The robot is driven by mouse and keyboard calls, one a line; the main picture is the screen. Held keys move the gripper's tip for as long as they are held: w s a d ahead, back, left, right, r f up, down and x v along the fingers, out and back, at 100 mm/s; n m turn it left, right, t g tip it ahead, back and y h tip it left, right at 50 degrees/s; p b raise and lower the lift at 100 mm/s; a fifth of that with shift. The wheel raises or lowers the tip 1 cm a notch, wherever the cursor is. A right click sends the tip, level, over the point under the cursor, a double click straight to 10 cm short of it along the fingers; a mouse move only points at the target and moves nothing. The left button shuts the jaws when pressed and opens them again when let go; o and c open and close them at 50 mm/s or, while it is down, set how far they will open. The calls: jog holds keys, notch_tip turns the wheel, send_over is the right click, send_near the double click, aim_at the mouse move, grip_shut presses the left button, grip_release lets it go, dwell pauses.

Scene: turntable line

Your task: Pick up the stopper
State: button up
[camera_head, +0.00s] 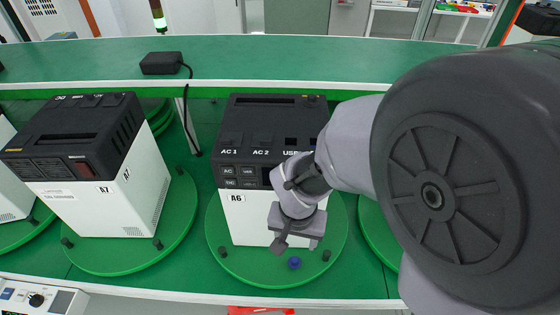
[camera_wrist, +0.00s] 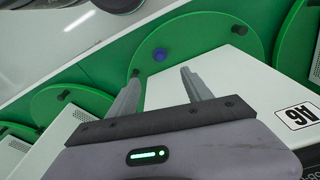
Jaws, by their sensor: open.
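A small blue stopper (camera_head: 294,263) stands on the green round turntable (camera_head: 235,268) in front of the box marked A6 (camera_head: 250,215). In the wrist view the blue stopper (camera_wrist: 160,54) shows beyond the fingertips, roughly between their lines. My gripper (camera_head: 296,245) is open and hangs in front of the A6 box, just above and behind the stopper in the head view. In the wrist view my gripper (camera_wrist: 161,76) has both fingers apart with nothing between them. The exact height over the turntable is hard to tell.
Black pegs stand on the same turntable left (camera_head: 222,252) and right (camera_head: 326,255) of the stopper. A box marked A7 (camera_head: 85,205) sits on the turntable to the left. A green shelf (camera_head: 260,60) with a black adapter (camera_head: 161,63) runs behind. My arm covers the right side.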

jog(key=b, duration=0.4)
send_over(295, 260)
jog(key=f, duration=1.1)
jog(key=shift+s+d+f, duration=0.1)
jog(key=shift+s+d, duration=0.2)
jog(key=shift+s, duration=0.05)
jog(key=f+b, duration=0.1)
jog(key=f, duration=0.1)
jog(key=f+b, duration=0.2)
jog(key=f, duration=0.1)
jog(key=shift+w+a+f, duration=0.3)
jog(key=shift+w+f, duration=0.05)
jog(key=shift+w, duration=0.05)
jog(key=shift+r, duration=0.2)
grip_shut()
